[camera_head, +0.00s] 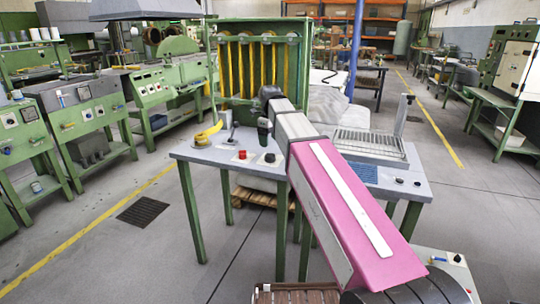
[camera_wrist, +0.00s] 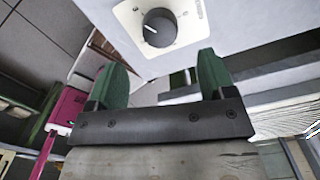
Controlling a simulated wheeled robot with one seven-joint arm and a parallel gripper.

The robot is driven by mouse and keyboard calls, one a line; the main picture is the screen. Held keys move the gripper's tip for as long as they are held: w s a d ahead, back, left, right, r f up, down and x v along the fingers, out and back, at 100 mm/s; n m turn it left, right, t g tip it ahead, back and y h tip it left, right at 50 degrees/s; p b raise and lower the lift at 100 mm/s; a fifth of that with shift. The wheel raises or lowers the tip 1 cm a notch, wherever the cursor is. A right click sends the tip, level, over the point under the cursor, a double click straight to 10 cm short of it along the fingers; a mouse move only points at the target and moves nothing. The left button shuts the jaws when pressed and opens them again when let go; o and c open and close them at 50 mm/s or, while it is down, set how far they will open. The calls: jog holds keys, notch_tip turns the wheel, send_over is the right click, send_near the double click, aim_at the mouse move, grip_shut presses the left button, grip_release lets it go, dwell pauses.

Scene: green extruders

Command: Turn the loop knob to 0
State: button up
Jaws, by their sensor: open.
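A black round knob (camera_wrist: 159,28) on a white plate (camera_wrist: 187,12) shows at the top of the wrist view. Its white mark points left and slightly up. The printing on the plate is too small to read. My gripper (camera_wrist: 160,70) is open, with its two green fingers apart and nothing between them. The knob lies beyond the fingertips, between them sideways, and apart from them. In the head view my gripper (camera_head: 264,143) hangs over the grey table, just above a black knob (camera_head: 269,158); its fingers are hard to make out there.
The grey table (camera_head: 215,157) has green legs. A red button (camera_head: 241,155) and a yellow-handled part (camera_head: 208,132) are left of the knob. A green frame with yellow bars (camera_head: 262,62) stands behind. A grilled metal unit (camera_head: 370,143) sits at the right.

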aim_at(270, 155)
notch_tip(270, 155, down, 8)
jog(key=shift+r, duration=0.25)
jog(key=c, duration=0.9)
